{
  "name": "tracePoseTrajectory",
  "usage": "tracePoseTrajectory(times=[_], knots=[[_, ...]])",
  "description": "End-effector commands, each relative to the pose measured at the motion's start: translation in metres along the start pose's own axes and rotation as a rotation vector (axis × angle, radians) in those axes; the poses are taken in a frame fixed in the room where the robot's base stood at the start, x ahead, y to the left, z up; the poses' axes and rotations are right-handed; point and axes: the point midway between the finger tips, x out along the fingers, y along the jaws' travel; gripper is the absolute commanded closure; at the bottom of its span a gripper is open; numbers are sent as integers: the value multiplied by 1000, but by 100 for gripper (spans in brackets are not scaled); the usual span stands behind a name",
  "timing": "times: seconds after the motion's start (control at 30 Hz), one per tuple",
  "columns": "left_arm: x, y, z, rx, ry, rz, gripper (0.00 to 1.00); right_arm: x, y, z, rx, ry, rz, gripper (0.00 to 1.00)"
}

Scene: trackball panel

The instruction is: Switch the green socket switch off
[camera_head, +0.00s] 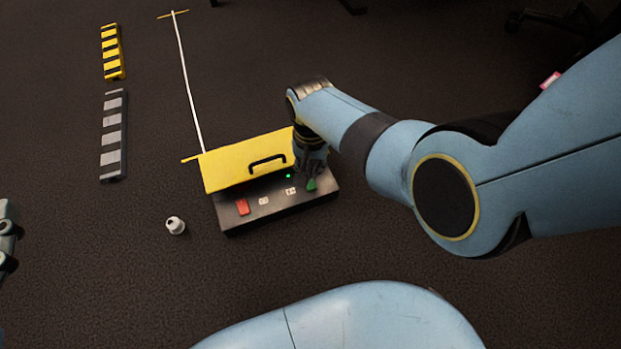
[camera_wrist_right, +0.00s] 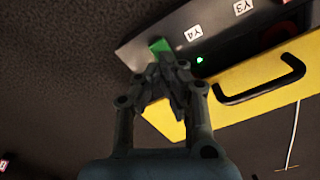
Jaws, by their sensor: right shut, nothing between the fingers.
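The green socket switch (camera_head: 311,184) is at the right end of a black panel (camera_head: 270,210) with a yellow lid (camera_head: 235,165). My right gripper (camera_head: 309,172) points down at it and partly covers it. In the right wrist view the green switch (camera_wrist_right: 160,46) shows just beyond the closed fingertips (camera_wrist_right: 166,66), beside the label Y4. I cannot tell whether they touch. A small green light (camera_wrist_right: 199,60) is lit near the switch. My left gripper (camera_head: 6,240) is cut off at the left edge; its jaws are unclear.
A red switch (camera_head: 242,207) is at the panel's left end. The lid has a black handle (camera_head: 267,163). A small white cylinder (camera_head: 175,225) stands left of the panel. Yellow-black (camera_head: 112,52) and grey-black (camera_head: 113,135) striped bars lie on the dark floor, with a white line (camera_head: 187,80) beside them.

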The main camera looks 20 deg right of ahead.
Motion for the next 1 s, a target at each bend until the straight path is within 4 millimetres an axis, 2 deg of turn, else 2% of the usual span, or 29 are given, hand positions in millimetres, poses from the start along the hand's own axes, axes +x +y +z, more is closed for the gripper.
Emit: tracePoseTrajectory(times=[1.0], knots=[[-50,5,74,-31,-325,-1,60,-14,0,0,0,0,0,100]])
